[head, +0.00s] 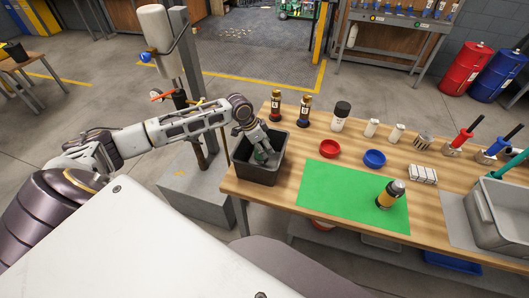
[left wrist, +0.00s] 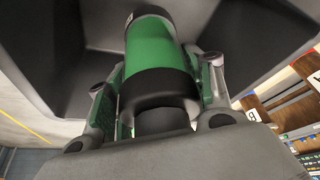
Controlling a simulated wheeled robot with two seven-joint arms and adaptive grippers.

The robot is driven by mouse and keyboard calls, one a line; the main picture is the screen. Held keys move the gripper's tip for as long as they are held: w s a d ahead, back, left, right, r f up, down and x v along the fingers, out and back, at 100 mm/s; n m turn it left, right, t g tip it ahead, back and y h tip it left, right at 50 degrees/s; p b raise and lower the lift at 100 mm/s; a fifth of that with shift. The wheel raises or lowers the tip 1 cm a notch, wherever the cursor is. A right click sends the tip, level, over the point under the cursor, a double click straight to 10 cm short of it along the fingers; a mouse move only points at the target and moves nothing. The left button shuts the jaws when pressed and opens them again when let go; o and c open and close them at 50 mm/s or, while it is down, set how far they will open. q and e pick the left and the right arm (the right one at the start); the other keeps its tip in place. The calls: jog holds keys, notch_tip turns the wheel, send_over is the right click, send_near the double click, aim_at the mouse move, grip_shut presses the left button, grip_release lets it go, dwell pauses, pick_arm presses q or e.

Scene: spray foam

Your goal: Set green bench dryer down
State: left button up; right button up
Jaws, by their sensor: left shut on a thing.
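The green bench dryer (left wrist: 158,55) is a green cylinder with black ends. In the left wrist view my left gripper (left wrist: 160,105) is shut on it, one finger on each side. The bin's walls also surround the dryer in the left wrist view (left wrist: 255,40). I cannot tell whether the dryer touches the bin's floor. My right gripper is not in view.
A green mat (head: 330,195) lies on the wooden table, with a yellow and black can (head: 390,194) on it. Red (head: 330,148) and blue (head: 375,158) dishes, several bottles and a grey tub (head: 500,215) stand around it. A grey post (head: 178,60) rises behind my left arm.

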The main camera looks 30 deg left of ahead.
pick_arm(q)
jog(key=shift+f, duration=0.1)
jog(key=shift+f, duration=1.75)
jog(key=shift+f, duration=0.1)
jog(key=o, duration=1.3)
jog(key=v, duration=1.2)
jog(key=shift+d, duration=0.1)
